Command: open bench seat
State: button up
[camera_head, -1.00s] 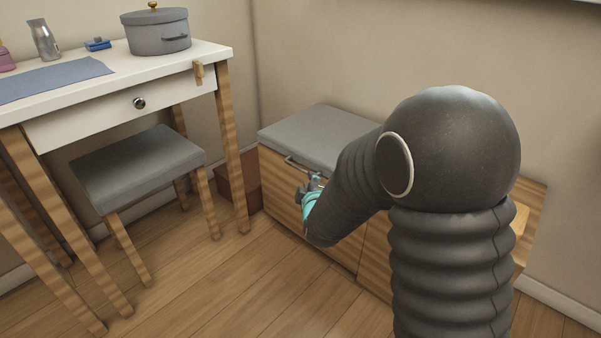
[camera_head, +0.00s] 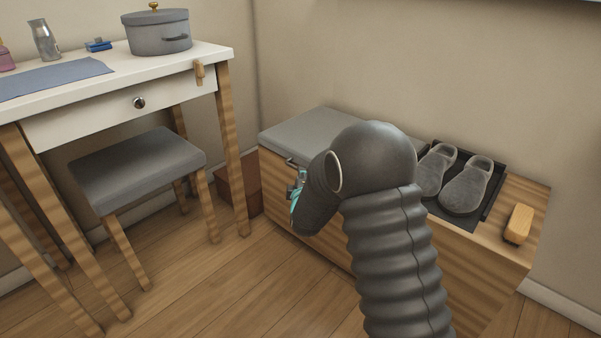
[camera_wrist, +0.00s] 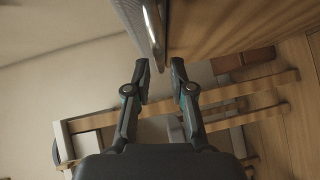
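The bench (camera_head: 450,265) is a wooden box with a grey padded seat lid (camera_head: 308,129) at its left end. The lid lies flat and looks shut. A metal handle (camera_head: 291,162) sits at the lid's front edge, partly hidden by my arm. My gripper (camera_head: 297,184) is just in front of and below that handle. In the wrist view my gripper (camera_wrist: 159,72) is open, with its two fingers apart. The handle bar (camera_wrist: 153,35) shows beyond and partly between the fingertips; I cannot tell if they touch it.
Grey shoes (camera_head: 465,187) sit on a dark tray on the bench's right part, near a wooden brush (camera_head: 518,224). To the left stand a grey stool (camera_head: 138,168) and a white table (camera_head: 120,95) with a pot (camera_head: 158,35). A brown box (camera_head: 238,187) is between table and bench. Front floor is clear.

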jog(key=shift+w+a+f, duration=0.15)
jog(key=shift+w, duration=0.8)
jog(key=shift+w+a+f, duration=0.1)
jog(key=shift+w, duration=0.8)
jog(key=shift+c, duration=0.3)
grip_shut()
